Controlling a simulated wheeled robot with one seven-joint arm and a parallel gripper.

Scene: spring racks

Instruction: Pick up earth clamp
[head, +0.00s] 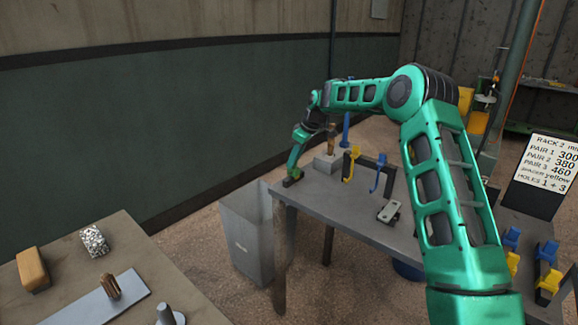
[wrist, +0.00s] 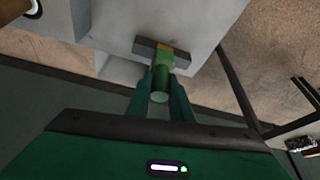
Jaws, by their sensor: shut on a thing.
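The earth clamp (wrist: 161,84) shows in the wrist view as a green round handle with a yellow band and a dark grey crossbar at its far end. My gripper (wrist: 161,78) is shut on the green handle, with one finger on each side. The crossbar lies over the light grey table top (wrist: 195,20) near its edge; I cannot tell whether it touches. In the head view my gripper (head: 293,170) points down at the left corner of the grey table (head: 335,208). The clamp (head: 291,181) is small and dark there, mostly hidden by the fingers.
A grey block (head: 326,162) with a brown upright piece stands close to the right of my gripper. A dark rack (head: 372,158) with yellow and blue holders is beyond it. A grey bin (head: 246,238) stands below the table corner. A brown bench (head: 60,265) is at front left.

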